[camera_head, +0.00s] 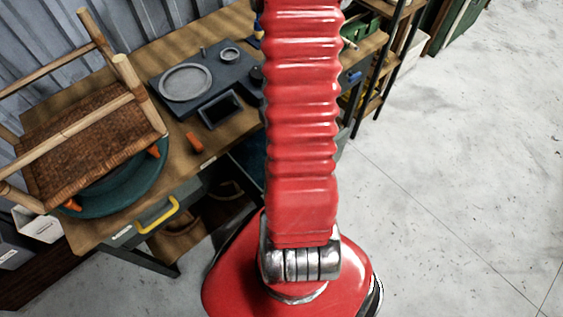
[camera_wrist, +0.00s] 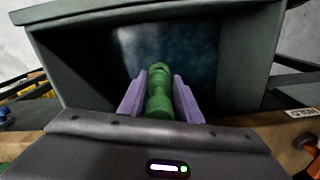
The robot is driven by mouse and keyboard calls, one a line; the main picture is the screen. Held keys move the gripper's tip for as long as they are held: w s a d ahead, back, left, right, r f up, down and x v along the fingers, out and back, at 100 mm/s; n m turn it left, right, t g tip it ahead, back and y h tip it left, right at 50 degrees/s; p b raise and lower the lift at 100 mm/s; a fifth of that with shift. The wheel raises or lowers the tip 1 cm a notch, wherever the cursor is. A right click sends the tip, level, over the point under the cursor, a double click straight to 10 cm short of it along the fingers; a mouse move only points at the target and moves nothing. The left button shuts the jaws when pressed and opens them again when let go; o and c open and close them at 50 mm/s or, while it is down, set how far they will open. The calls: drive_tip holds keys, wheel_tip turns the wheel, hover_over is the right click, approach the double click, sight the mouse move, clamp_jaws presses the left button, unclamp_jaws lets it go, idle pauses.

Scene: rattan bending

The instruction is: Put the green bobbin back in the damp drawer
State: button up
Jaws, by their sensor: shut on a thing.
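In the wrist view, my gripper (camera_wrist: 157,82) has purple fingers shut on the green bobbin (camera_wrist: 159,101), one finger along each side. The bobbin points away from the wrist, toward an open drawer (camera_wrist: 62,68) with grey-green walls and a dark blue mottled inside. The fingertips and bobbin show against that inside; I cannot tell how deep they reach. I cannot read any label marking it as the damp drawer. In the head view, my red arm hides my gripper, the bobbin and most of the area beneath.
A wooden workbench (camera_head: 190,158) holds a chair frame with a woven seat (camera_head: 95,140) on a green turntable (camera_head: 125,190). A dark tray (camera_head: 215,80) lies behind. A yellow handle (camera_head: 158,215) sticks out at the bench front. Shelves stand right; the concrete floor (camera_head: 440,170) is clear.

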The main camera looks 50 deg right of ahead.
drive_tip(key=shift+s+f, duration=0.1)
drive_tip(key=shift+f, duration=2.8)
drive_tip(key=shift+f, duration=2.1)
drive_tip(key=o, duration=1.1)
drive_tip(key=shift+r, duration=6.05)
